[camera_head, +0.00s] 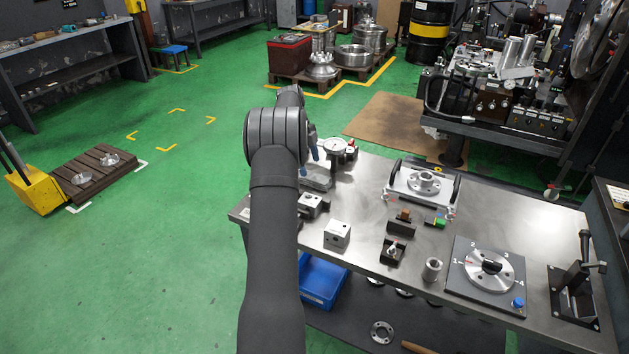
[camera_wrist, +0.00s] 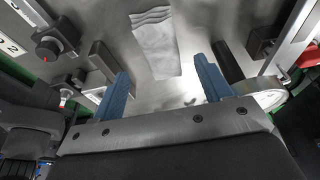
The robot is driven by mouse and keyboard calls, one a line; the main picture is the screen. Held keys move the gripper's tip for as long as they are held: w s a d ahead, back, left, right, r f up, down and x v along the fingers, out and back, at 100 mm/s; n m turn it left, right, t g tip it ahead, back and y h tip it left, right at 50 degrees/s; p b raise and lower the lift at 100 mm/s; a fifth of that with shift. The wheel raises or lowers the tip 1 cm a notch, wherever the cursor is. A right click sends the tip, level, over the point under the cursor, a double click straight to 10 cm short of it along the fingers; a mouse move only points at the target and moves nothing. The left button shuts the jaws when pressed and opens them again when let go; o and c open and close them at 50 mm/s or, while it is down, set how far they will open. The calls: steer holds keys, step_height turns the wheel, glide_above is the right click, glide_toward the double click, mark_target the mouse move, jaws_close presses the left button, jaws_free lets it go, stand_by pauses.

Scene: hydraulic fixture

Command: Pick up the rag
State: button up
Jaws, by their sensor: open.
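The rag (camera_wrist: 155,45) is a pale grey folded cloth with wavy folds at one end. It lies flat on the metal table top in the upper middle of the wrist view. My gripper (camera_wrist: 164,84) is open, with its two blue fingers apart and nothing between them. The rag lies beyond the fingertips, roughly centred between them, and appears untouched. In the head view, my gripper (camera_head: 309,158) is partly hidden behind my arm, over the left end of the table. I cannot make out the rag there.
A dial gauge (camera_head: 336,146) stands close right of my gripper. Metal blocks, including a cube block (camera_head: 337,235), stand on the table (camera_head: 345,264). A flanged fixture (camera_head: 424,182) and a numbered dial plate (camera_head: 489,270) stand farther right. A black knob (camera_wrist: 48,49) shows left of the rag.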

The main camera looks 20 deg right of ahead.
mark_target(314, 176)
steer(key=x, duration=0.5)
steer(key=shift+s+d+f, duration=0.1)
steer(key=shift+d, duration=0.05)
steer(key=c, duration=1.1)
